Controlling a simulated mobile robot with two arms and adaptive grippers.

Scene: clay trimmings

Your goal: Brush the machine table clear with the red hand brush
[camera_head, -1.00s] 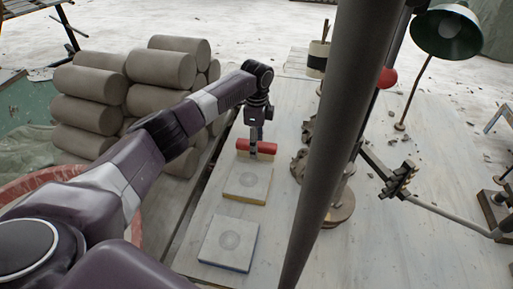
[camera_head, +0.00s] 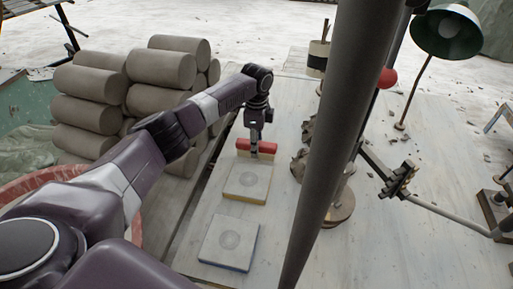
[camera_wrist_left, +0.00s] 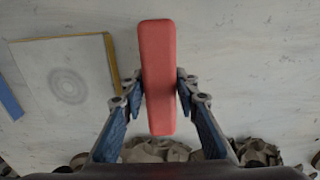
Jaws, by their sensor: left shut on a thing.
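The red hand brush (camera_head: 264,146) lies across the pale machine table (camera_head: 225,205), just beyond a square plate with a round mark (camera_head: 247,180). My left gripper (camera_head: 255,145) reaches down over the brush and is shut on it. In the left wrist view the red back of the brush (camera_wrist_left: 157,75) stands lengthwise between the two fingertips (camera_wrist_left: 160,88); its bristles are hidden below. Brown-grey clay trimmings (camera_head: 299,165) lie in clumps right of the brush, partly behind a dark pole. They also show along the bottom of the left wrist view (camera_wrist_left: 255,152). My right gripper is not seen.
A second square plate (camera_head: 229,242) lies nearer on the table. The dark slanting pole (camera_head: 333,130) hides part of the middle. A jointed metal arm (camera_head: 400,181) and a green lamp (camera_head: 447,30) stand right. Clay cylinders (camera_head: 90,98) are stacked left.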

